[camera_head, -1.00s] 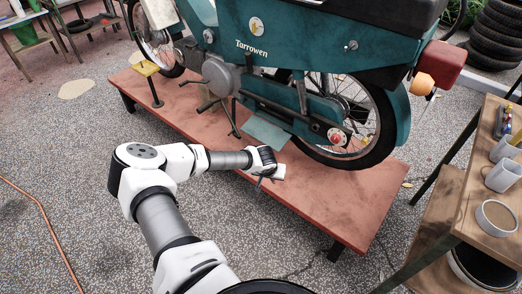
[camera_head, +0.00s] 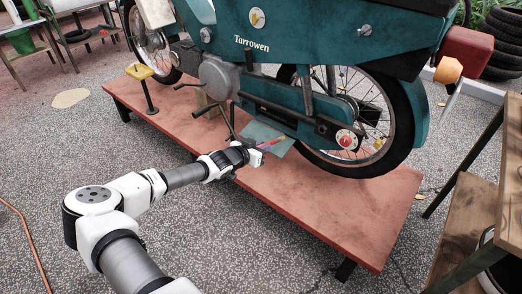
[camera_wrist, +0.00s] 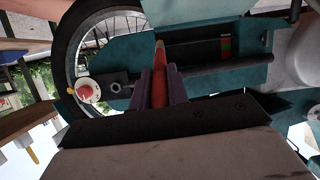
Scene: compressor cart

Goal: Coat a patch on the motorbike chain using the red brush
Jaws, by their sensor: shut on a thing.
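My gripper (camera_head: 254,153) is shut on the red brush (camera_wrist: 159,88), whose handle sits between the two fingers in the wrist view. The brush (camera_head: 271,142) points away from my gripper, with its paler tip near the lower edge of the motorbike's teal chain cover. The motorbike (camera_head: 330,40) stands upright on a red-brown platform. In the wrist view, a dark opening (camera_wrist: 192,51) shows in the cover, with a small green and red mark at its right. The chain itself is hard to make out. I cannot tell whether the brush touches anything.
The rear wheel (camera_head: 385,140) and its red hub cap are right of my gripper. The kickstand and pedal hang close to its left. The platform (camera_head: 330,215) is bare in front of the wheel. A wooden table (camera_head: 510,170) stands at the right edge.

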